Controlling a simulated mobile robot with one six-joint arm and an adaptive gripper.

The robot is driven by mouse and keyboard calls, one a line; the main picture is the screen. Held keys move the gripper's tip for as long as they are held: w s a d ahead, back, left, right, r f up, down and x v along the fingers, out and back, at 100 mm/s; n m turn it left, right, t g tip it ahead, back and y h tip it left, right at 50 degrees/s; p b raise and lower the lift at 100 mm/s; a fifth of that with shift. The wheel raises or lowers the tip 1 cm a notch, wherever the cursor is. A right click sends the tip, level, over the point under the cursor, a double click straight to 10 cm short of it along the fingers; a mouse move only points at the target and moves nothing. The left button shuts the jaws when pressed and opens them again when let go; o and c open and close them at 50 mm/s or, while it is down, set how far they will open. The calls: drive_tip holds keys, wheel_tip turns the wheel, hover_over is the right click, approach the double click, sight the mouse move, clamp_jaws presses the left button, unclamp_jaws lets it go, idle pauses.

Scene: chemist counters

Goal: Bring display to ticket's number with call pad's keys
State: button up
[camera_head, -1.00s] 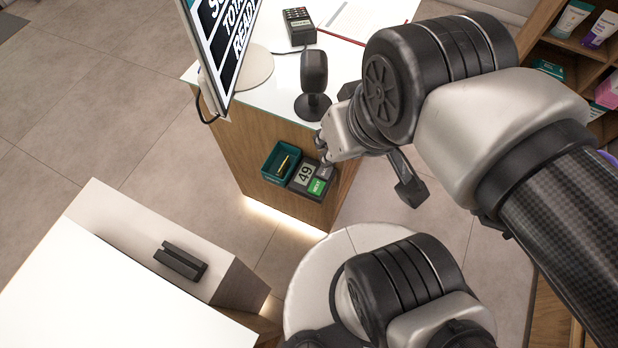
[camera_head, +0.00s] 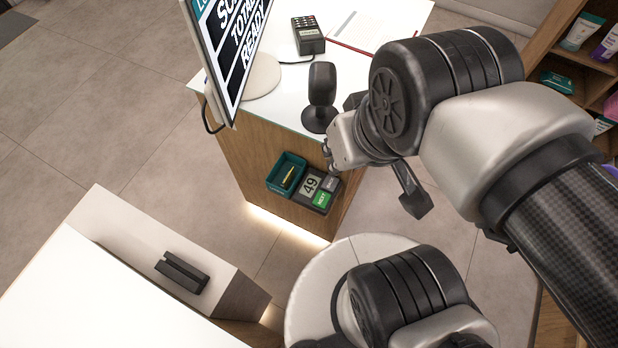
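The call pad (camera_head: 314,189) is a dark box on the side of the wooden counter. Its display (camera_head: 310,185) reads 49. A green key (camera_head: 321,199) with white lettering and a grey key (camera_head: 330,184) sit beside the display. A teal tray (camera_head: 287,174) next to the pad holds a small yellowish item. I cannot make out a ticket or its number. My gripper (camera_head: 331,160) is at the pad's upper right, close to the grey key; whether it touches cannot be told. Its fingers are small and partly hidden by my wrist.
A tilted screen (camera_head: 236,45), a black scanner on a stand (camera_head: 320,97) and a card terminal (camera_head: 308,35) stand on the white counter top. A low white counter (camera_head: 95,290) with a black holder (camera_head: 182,272) is at lower left. Shelves (camera_head: 575,60) stand at right.

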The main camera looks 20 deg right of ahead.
clamp_jaws()
idle(1.2)
